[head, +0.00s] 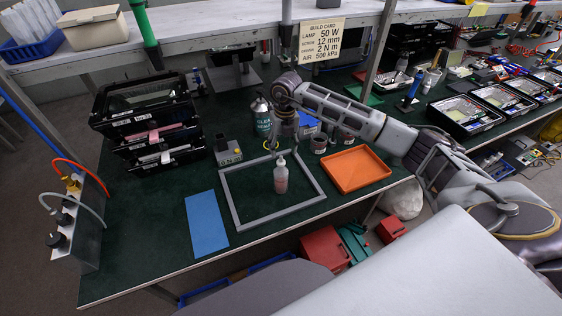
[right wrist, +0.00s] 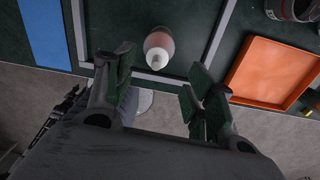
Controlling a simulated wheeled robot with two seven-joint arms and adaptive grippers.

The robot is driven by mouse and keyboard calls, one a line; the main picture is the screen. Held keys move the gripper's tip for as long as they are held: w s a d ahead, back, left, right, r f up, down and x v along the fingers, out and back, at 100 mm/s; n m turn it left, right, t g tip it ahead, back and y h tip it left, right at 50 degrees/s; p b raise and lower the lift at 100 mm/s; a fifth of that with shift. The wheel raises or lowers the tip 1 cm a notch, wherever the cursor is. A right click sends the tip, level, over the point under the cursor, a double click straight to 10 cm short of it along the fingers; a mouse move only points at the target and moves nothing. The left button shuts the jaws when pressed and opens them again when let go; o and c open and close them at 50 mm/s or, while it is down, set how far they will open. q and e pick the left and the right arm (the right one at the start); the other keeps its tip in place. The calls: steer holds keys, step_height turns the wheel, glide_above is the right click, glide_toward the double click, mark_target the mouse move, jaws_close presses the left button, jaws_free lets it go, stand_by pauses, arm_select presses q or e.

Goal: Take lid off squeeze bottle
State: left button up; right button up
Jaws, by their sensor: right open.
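The squeeze bottle (head: 281,182) stands upright inside the grey square frame (head: 237,211) on the green bench. It has a clear body with pinkish contents, and its white lid (head: 281,162) is on top. In the right wrist view the bottle (right wrist: 159,39) shows with its lid (right wrist: 157,60) between and just beyond the fingertips. My right gripper (head: 283,143) is above the bottle, with its fingers spread and nothing between them. Its two green-padded fingers also show in the right wrist view (right wrist: 160,72), apart from the bottle. My left gripper is not in view.
An orange tray (head: 356,187) lies right of the frame and a blue mat (head: 207,224) left of it. A bottle marked CLEA (head: 262,118) and small cans (head: 318,145) stand behind. A black rack (head: 150,125) is at the left. Green surface is clear around the bottle.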

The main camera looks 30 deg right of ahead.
mark_target(281, 157)
steer(key=shift+f, duration=0.1)
steer(key=shift+a+f+p, duration=0.2)
steer(key=shift+f+p, duration=0.35)
steer(key=shift+f, duration=0.4)
steer(key=shift+a+f+p, duration=0.1)
steer(key=shift+f+p, duration=0.2)
steer(key=shift+f, duration=1.25)
steer(key=shift+c, duration=0.4)
steer(key=c, duration=0.8)
